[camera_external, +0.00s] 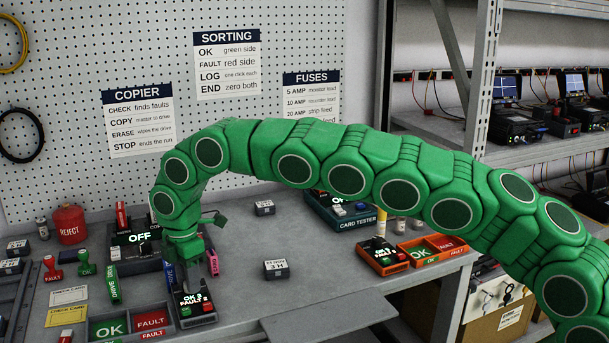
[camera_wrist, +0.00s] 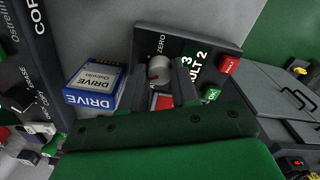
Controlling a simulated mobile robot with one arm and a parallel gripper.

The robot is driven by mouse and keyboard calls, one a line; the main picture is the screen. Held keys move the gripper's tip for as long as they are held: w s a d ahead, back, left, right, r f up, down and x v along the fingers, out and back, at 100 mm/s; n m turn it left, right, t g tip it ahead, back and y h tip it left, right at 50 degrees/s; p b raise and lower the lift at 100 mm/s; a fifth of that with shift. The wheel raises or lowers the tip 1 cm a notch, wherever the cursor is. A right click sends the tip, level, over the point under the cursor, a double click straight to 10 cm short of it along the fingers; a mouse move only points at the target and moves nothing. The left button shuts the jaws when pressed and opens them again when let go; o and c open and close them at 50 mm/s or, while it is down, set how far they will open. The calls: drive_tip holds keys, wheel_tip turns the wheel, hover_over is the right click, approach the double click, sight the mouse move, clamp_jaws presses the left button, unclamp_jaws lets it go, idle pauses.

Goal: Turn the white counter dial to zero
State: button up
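The counter (camera_external: 197,308) is a dark box on the bench at the lower left, its display reading OK 3 and FAULT 2. In the wrist view its white dial (camera_wrist: 160,69) has a small red mark and sits near the printed word ZERO. My gripper (camera_wrist: 160,82) is open; its two dark fingers lie either side of the dial's near edge. I cannot tell whether they touch it. In the external view my gripper (camera_external: 198,268) points down over the counter's back and hides the dial. A red patch (camera_wrist: 161,102) shows between the fingers.
A blue and white DRIVE box (camera_wrist: 95,88) is close left of the fingers. The counter's green button (camera_wrist: 211,94) and red button (camera_wrist: 229,64) are to the right. The copier (camera_external: 135,240) stands just behind. Bench space right of the counter is mostly clear.

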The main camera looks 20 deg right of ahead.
clamp_jaws()
drive_tip(key=m, duration=1.1)
drive_tip(key=shift+m, duration=0.4)
idle(0.5)
drive_tip(key=o, duration=0.7)
unclamp_jaws()
